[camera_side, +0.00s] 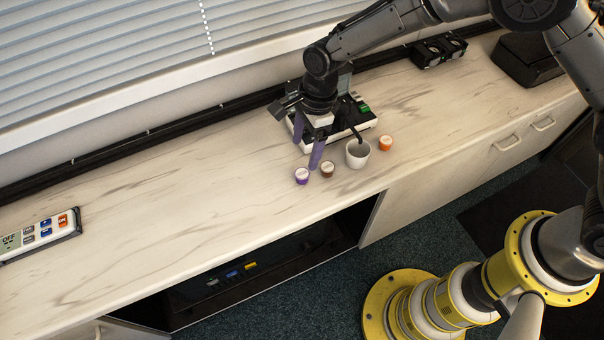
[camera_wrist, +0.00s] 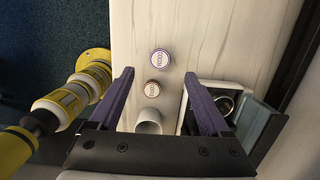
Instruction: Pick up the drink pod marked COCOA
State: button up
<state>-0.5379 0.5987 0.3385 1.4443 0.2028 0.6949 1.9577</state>
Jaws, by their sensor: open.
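Three small pods stand on the counter. The pod with a purple rim (camera_side: 301,176) is leftmost in the side view; in the wrist view (camera_wrist: 160,57) its white lid carries small upside-down lettering that looks like COCOA. The pod with a brown rim (camera_side: 327,169) stands just right of it and also shows in the wrist view (camera_wrist: 152,88); its lettering is too small to read surely. An orange pod (camera_side: 385,143) stands right of the mug. My gripper (camera_side: 307,156) is open and empty, fingers pointing down above the counter near the purple and brown pods.
A white mug (camera_side: 357,153) stands right of the brown pod, close to it. A black and white machine (camera_side: 349,130) is behind the mug and my gripper. A button panel (camera_side: 40,233) lies far left. The counter (camera_side: 190,205) between is clear; its front edge is near the pods.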

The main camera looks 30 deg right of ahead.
aim_at(302, 173)
jog(key=f, duration=0.3)
jog(key=shift+a+f, duration=0.25)
jog(key=shift+f, duration=0.1)
jog(key=shift+a+f, duration=0.1)
jog(key=shift+f, duration=2.45)
grip_shut()
